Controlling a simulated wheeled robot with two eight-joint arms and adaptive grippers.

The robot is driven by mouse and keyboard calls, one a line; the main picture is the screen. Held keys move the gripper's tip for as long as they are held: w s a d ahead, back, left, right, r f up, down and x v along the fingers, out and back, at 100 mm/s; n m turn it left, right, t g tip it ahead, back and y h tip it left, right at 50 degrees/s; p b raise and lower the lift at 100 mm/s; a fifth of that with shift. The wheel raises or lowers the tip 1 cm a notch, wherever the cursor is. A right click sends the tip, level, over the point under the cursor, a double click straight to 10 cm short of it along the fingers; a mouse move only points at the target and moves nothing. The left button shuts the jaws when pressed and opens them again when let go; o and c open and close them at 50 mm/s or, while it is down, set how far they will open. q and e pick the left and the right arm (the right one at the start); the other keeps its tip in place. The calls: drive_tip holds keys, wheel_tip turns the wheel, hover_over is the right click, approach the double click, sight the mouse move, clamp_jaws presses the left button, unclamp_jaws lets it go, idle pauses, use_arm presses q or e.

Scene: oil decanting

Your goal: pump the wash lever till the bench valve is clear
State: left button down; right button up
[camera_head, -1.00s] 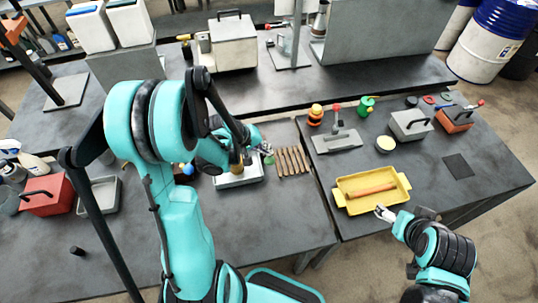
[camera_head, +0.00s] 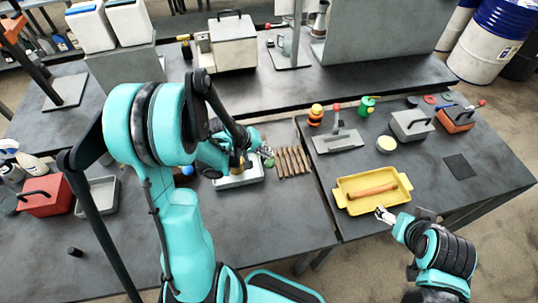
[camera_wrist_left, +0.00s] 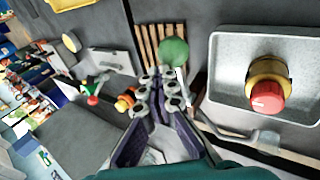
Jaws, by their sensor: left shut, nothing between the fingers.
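A brass valve with a red knob (camera_wrist_left: 268,88) stands in a pale grey tray (camera_wrist_left: 222,62) in the left wrist view. In the head view the tray (camera_head: 248,183) is partly behind my left arm. A green ball (camera_wrist_left: 173,51), which looks like the knob of a lever, shows just beyond my left fingertips. It also shows in the head view (camera_head: 269,162). My left gripper (camera_wrist_left: 162,83) is shut and empty, close to the green ball; I cannot tell if they touch. My right gripper (camera_head: 384,213) is by the yellow tray's front edge; its opening is unclear.
Several wooden sticks (camera_head: 291,161) lie right of the grey tray. A yellow tray (camera_head: 345,187) holds a wooden roller (camera_head: 372,191). A red box (camera_head: 45,196) and an empty grey tray (camera_head: 97,196) stand at the left. The front of the bench is mostly clear.

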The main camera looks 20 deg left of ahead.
sight(268, 161)
use_arm(q)
drive_tip(key=shift+s+d+f+b, duration=0.15)
drive_tip(key=shift+s+f+b, duration=0.05)
drive_tip(key=shift+f+b, duration=0.35)
drive_tip(key=shift+s+d+f+b, duration=0.15)
drive_tip(key=shift+s+f+b, duration=0.05)
drive_tip(key=shift+f+b, duration=0.3)
drive_tip(key=shift+s+d+f+b, duration=0.15)
drive_tip(key=shift+s+f+b, duration=0.05)
drive_tip(key=shift+f+b, duration=0.35)
idle(1.4)
drive_tip(key=shift+r, duration=0.1)
idle(0.4)
drive_tip(key=shift+w+a+r+p, duration=0.35)
drive_tip(key=shift+r+p, duration=0.35)
drive_tip(key=shift+r, duration=0.25)
drive_tip(key=shift+w+a+r+p, duration=0.2)
drive_tip(key=shift+w+r+p, duration=0.2)
drive_tip(key=shift+r+p, duration=0.4)
drive_tip(key=shift+w+a+r+p, duration=0.35)
drive_tip(key=shift+r+p, duration=0.2)
drive_tip(key=shift+r, duration=0.55)
drive_tip(key=r+p, duration=0.1)
drive_tip(key=w+r+p, duration=0.1)
drive_tip(key=r, duration=0.1)
drive_tip(key=a+r+p, duration=0.1)
drive_tip(key=shift+w+a+r, duration=0.1)
drive_tip(key=shift+w+r, duration=0.15)
drive_tip(key=shift+w, duration=0.15)
